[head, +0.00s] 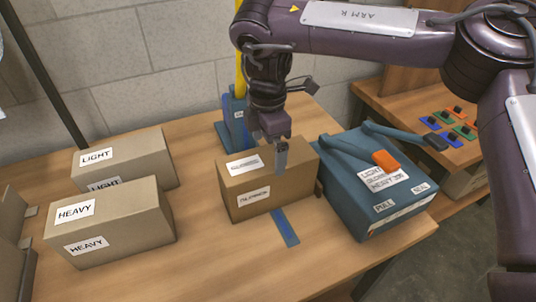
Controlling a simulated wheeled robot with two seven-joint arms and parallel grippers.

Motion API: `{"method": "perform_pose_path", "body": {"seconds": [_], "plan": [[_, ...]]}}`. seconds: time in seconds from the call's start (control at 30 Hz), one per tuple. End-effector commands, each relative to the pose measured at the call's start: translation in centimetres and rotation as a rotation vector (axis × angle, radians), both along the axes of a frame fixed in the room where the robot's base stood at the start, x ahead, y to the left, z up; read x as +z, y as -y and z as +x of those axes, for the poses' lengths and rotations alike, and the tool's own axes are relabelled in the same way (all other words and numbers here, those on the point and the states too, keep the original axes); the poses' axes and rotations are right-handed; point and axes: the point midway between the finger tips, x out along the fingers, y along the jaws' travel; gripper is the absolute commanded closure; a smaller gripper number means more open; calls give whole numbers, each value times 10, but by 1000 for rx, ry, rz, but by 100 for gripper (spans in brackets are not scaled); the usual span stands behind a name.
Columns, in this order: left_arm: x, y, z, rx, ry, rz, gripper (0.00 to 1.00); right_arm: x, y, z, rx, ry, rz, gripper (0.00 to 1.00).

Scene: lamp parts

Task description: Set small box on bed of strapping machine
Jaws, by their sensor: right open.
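A brown cardboard box (248,183) with white labels, their text not clearly readable, stands in the middle of the table. A blue strip (286,228) shows on the table in front of it and seems to run beneath it. The blue strapping machine (385,210) with an orange-tipped lever stands close to the box's right; a blue upright part (236,118) stands behind it. My right gripper (281,158) points down at the box's right part, open, one grey finger in front of the box. The other finger is hidden. Contact cannot be told. My left gripper is not in view.
A box marked LIGHT (140,160) and a box marked HEAVY (120,225) stand at the left. Brown panels with grey tabs (15,245) are at the left edge. A side shelf (425,120) holds several coloured pieces. The front table is clear.

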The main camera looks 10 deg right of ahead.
Motion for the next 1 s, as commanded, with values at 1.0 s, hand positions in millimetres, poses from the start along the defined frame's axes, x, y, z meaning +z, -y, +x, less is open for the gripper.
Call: {"method": "perform_pose_path", "body": {"seconds": [1.0], "plan": [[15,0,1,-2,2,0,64,81,0,0,0,0,0,0]]}}
